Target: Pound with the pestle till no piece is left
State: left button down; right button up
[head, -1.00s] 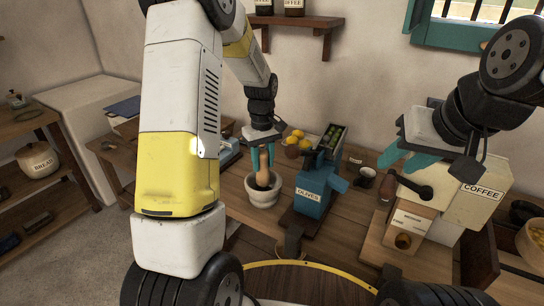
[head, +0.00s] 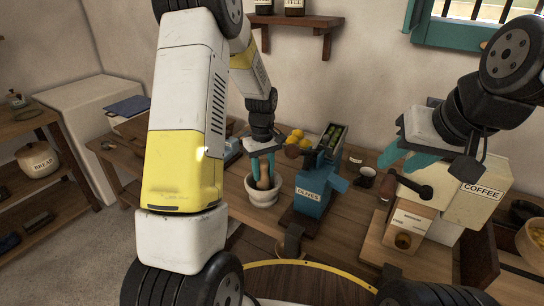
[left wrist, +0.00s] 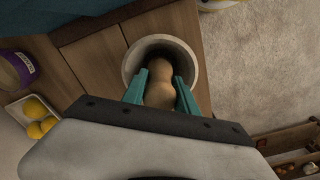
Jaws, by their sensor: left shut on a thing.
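The white mortar (head: 262,198) stands on the wooden table, left of the blue olives machine (head: 311,191). My left gripper (head: 263,172) is shut on the wooden pestle (head: 264,183), low over the mortar, with the pestle's lower part inside the bowl. In the left wrist view the pestle (left wrist: 160,92) sits between the teal fingers, in front of the round mortar rim (left wrist: 131,65). The bottom of the bowl is dark and mostly hidden by the pestle, so I cannot tell what pieces lie in it. My right gripper (head: 402,160) hangs apart at the right, above the table, its teal fingers spread and empty.
The coffee grinder (head: 407,228) and cream coffee box (head: 468,200) stand at the right. Yellow fruit (head: 296,136) sits behind the mortar. Bare table lies left of the mortar.

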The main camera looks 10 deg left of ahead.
aim_at(263, 161)
pick_arm(q)
jog(key=shift+f, duration=0.35)
jog(key=shift+r, duration=2.3)
jog(key=shift+f, duration=0.15)
jog(key=shift+r, duration=3.65)
